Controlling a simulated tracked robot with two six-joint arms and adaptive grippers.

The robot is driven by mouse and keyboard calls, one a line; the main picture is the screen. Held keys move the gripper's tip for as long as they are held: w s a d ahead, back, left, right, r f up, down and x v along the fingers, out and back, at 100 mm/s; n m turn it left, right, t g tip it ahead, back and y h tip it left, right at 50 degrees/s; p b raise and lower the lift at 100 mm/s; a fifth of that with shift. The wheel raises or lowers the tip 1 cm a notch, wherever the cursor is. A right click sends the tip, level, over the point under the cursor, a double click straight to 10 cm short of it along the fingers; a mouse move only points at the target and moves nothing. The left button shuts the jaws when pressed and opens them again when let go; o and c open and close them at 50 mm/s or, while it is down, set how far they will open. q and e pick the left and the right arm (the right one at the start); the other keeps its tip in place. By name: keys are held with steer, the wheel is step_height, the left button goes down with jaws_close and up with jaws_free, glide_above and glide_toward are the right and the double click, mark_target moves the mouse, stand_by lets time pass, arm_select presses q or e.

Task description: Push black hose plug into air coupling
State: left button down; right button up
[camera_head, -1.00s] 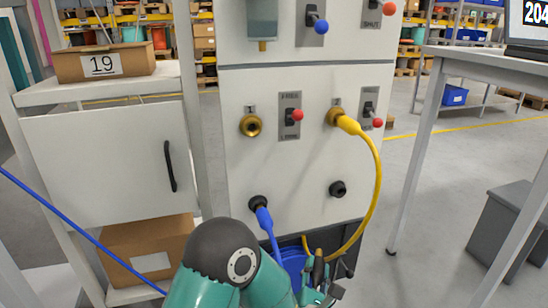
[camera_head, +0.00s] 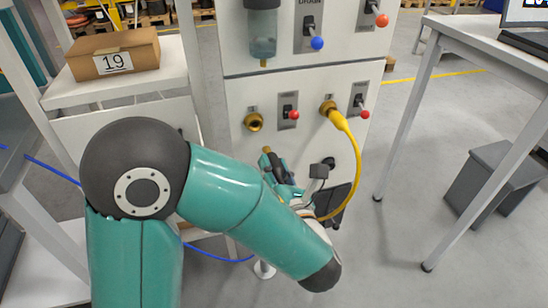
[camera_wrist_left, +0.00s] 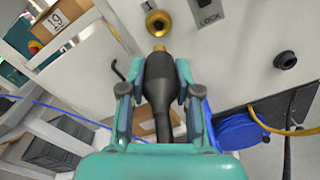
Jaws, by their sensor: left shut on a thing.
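The black hose plug (camera_wrist_left: 159,80) has a brass tip, and its tip end shows in the head view (camera_head: 274,159). My left gripper (camera_wrist_left: 160,72) is shut around the plug's body; it also shows in the head view (camera_head: 279,172). The brass tip points up toward the panel. The left brass air coupling (camera_head: 254,122) sits on the white panel, with an open bore; it shows in the wrist view (camera_wrist_left: 158,22) just above the tip. The tip appears apart from the coupling, below it in both views. My right gripper is out of view.
A yellow plug (camera_head: 338,119) with its hose sits in the right brass coupling. Red-knobbed switches (camera_head: 289,112) stand beside the couplings. An empty black socket (camera_wrist_left: 285,60) is lower right. A blue hose reel (camera_wrist_left: 238,130) lies below the panel. A cart with box 19 (camera_head: 113,55) stands left.

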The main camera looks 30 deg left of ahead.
mark_target(265, 148)
arm_select(q)
steer(key=shift+x, duration=3.6)
steer(key=shift+a+r, duration=0.1)
steer(key=shift+x, duration=1.55)
steer(key=c, duration=0.7)
jaws_free()
steer(key=shift+c, duration=0.2)
